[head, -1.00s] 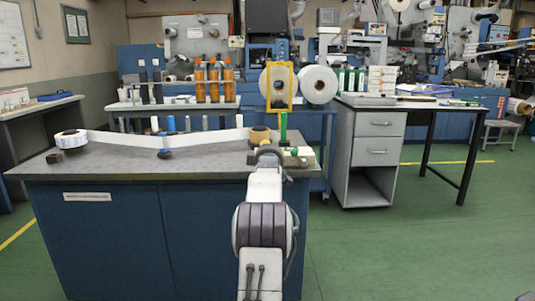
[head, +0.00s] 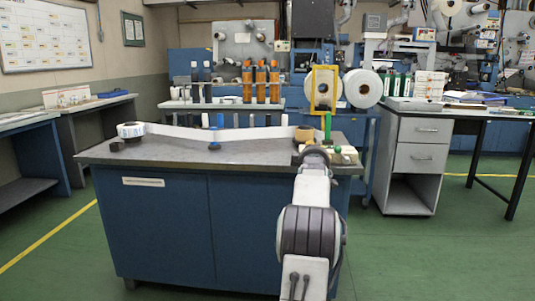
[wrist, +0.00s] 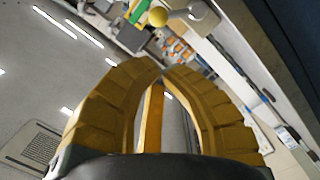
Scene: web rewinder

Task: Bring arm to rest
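In the wrist view, my gripper (wrist: 163,73) shows as two thick, ridged yellow-brown fingers that arch inward. Their tips meet or nearly meet, and I see nothing clearly held between them. A thin yellow bar shows in the gap between the fingers; I cannot tell what it belongs to. In the head view, my arm (head: 308,232) rises in the lower middle, in front of the workbench. Its far end overlaps the right end of the bench top. The fingers are not clearly visible there.
The blue workbench (head: 160,231) carries a white roll (head: 130,130), a web strip and a brown core (head: 304,134). A yellow frame (head: 323,90) stands behind its right end. A grey drawer desk (head: 416,158) stands right. Green floor is open at both sides.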

